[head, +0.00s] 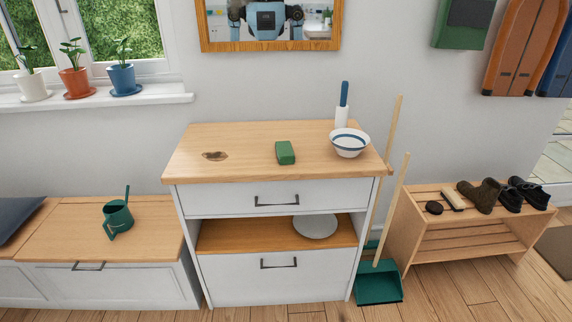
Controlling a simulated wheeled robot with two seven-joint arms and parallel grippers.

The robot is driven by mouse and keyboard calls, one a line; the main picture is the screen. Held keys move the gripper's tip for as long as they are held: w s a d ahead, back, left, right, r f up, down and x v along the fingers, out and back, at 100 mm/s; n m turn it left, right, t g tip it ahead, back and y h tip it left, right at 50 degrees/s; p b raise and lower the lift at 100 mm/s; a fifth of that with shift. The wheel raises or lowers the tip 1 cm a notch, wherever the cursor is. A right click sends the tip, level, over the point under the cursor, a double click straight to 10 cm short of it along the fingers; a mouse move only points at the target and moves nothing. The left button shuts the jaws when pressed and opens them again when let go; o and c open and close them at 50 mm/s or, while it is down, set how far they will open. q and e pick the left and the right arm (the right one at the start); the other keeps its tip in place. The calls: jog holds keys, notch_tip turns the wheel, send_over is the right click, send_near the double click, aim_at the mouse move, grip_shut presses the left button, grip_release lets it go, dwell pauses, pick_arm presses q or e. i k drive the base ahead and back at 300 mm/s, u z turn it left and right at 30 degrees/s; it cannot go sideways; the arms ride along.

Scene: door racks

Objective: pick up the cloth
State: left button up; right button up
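A small green folded block, which looks like the cloth (285,152), lies on the wooden top of the white cabinet (240,136), near its middle. Its upper face is lighter than its front side. Nothing touches or covers it. Neither of my grippers shows in the head view.
A striped bowl (349,142) and a blue-handled white object (343,105) stand to the right. A plate (315,226) lies on the open shelf. Two long handles and a green dustpan (379,284) stand beside the cabinet.

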aim_at(284, 150)
jog(key=u, duration=1.35)
jog(key=i, duration=1)
jog(key=z, duration=0.7)
jog(key=i, duration=0.8)
jog(key=z, duration=0.8)
